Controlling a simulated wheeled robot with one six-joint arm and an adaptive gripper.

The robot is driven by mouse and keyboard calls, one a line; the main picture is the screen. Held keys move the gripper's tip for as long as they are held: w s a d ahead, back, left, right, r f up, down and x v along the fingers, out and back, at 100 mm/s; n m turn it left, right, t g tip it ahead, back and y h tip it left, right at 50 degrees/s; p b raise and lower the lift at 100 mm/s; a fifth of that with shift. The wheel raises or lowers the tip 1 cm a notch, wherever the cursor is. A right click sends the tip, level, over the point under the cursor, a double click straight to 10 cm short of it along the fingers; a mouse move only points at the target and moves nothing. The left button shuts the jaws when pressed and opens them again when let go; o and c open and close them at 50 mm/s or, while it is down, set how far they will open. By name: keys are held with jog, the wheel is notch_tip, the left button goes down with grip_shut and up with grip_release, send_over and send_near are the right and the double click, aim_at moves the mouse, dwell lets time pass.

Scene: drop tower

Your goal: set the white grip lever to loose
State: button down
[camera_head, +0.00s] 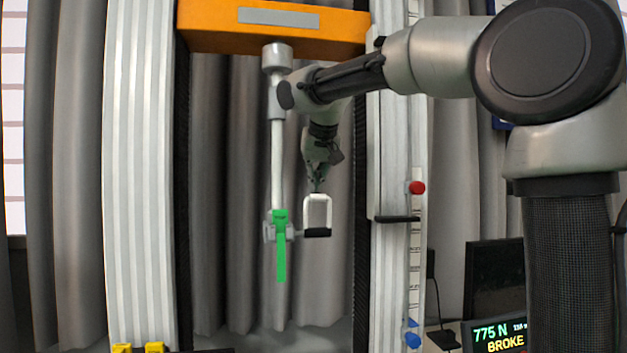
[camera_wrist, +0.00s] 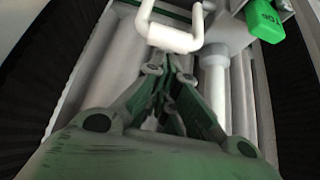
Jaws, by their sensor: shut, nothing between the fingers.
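The white grip lever (camera_head: 318,197) is a U-shaped handle standing up from the clamp (camera_head: 270,232) at the bottom of the hanging rod. Its rounded crossbar also shows in the wrist view (camera_wrist: 172,38), close ahead of the fingertips. My gripper (camera_head: 318,186) points down just above the crossbar in the head view. In the wrist view its green fingers (camera_wrist: 168,72) come together, shut and empty. I cannot tell whether the tips touch the lever. A green strip (camera_head: 281,255) hangs from the clamp, and a green marked piece (camera_wrist: 265,20) shows top right in the wrist view.
The grey rod (camera_head: 277,150) hangs from the orange crosshead (camera_head: 290,38), left of my gripper. Upright columns stand left (camera_head: 140,180) and right (camera_head: 393,270). A red knob (camera_head: 417,188) is on the right scale. A display (camera_head: 495,338) reads "775 N" and "BROKE".

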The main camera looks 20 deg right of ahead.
dwell(0.4)
jog(key=shift+s+t, duration=0.4)
